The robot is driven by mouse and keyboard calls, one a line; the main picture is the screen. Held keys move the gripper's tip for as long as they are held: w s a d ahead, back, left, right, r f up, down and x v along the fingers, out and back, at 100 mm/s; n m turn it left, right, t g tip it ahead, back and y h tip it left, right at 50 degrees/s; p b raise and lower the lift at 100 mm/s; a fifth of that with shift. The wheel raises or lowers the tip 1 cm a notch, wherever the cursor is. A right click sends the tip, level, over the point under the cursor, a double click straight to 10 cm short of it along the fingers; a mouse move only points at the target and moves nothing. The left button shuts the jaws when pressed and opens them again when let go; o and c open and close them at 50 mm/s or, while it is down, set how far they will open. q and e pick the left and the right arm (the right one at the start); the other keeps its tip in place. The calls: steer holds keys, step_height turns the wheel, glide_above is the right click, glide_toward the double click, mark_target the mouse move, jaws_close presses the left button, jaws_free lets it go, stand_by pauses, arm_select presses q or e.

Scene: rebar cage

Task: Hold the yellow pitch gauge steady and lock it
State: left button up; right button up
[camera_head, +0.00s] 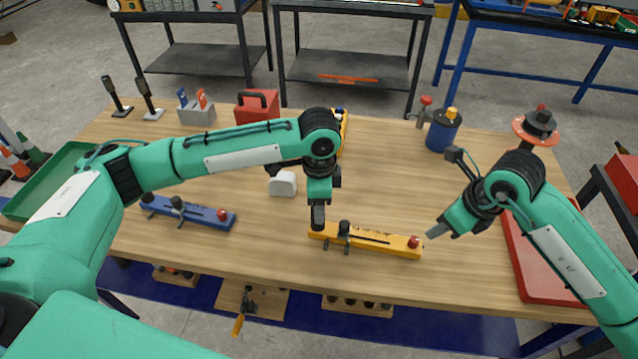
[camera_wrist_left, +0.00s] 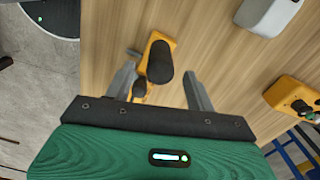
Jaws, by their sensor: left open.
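The yellow pitch gauge (camera_head: 385,241) lies on the workbench near its front edge. It has a black knob (camera_head: 344,228) toward its left end and a red knob (camera_head: 414,241) at its right end. My left gripper (camera_head: 318,216) points down over the gauge's left end. In the left wrist view my left gripper (camera_wrist_left: 160,88) is open, its fingers on either side of the black knob (camera_wrist_left: 160,62) and the yellow gauge end (camera_wrist_left: 157,39); I see no grip. My right gripper (camera_head: 438,231) is just right of the red knob, apart from the gauge; its jaw opening is unclear.
A blue gauge (camera_head: 188,211) lies to the left, and a white block (camera_head: 283,184) sits behind. A red tray (camera_head: 530,275) is at the right and a green tray (camera_head: 40,190) at the left. A blue can (camera_head: 443,134) stands at the back. The bench (camera_head: 400,180) is clear centre-right.

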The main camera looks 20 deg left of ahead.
arm_select(q)
steer(key=shift+f, duration=2.3)
jaws_close()
arm_select(e)
steer(key=shift+o, duration=0.7)
